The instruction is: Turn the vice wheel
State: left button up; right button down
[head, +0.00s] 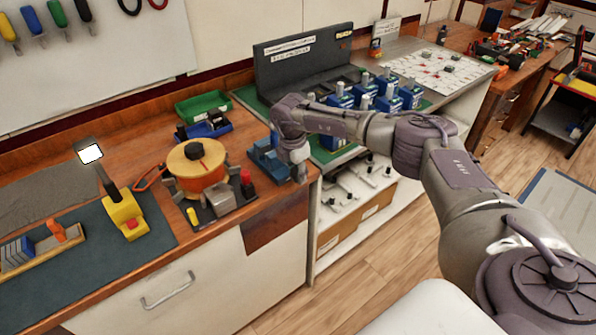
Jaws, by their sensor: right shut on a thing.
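A blue vice (266,160) stands on the wooden bench near its right front corner. My right arm comes in from the right, and my right gripper (299,178) points down at the front of the vice, by the bench edge. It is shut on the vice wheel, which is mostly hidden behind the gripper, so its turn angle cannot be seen. My left gripper is not in view.
A yellow-orange round device (197,166) stands left of the vice, with a red-topped item (246,184) between. A green bin (203,106) and blue bin (207,128) sit behind. Several blue breakers (340,98) stand on a bench to the right. A yellow lamp (125,215) is at left.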

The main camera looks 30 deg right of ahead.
jog(key=shift+h, duration=0.8)
jog(key=shift+a+f+h, duration=0.1)
jog(key=shift+h, duration=0.4)
jog(key=h, duration=0.1)
jog(key=h+b, duration=0.1)
jog(key=shift+f+t+h, duration=0.25)
jog(key=shift+t+h, duration=0.05)
jog(key=shift+h, duration=0.1)
jog(key=h+b, duration=0.2)
jog(key=b, duration=0.1)
jog(key=h+b, duration=0.2)
jog(key=b, duration=0.1)
jog(key=shift+f+h, duration=0.2)
jog(key=shift+h, duration=0.2)
jog(key=shift+r+t+h+b, duration=0.2)
jog(key=shift+t+h+b, duration=0.1)
jog(key=shift+h+b, duration=0.8)
jog(key=c, duration=0.9)
grip_release()
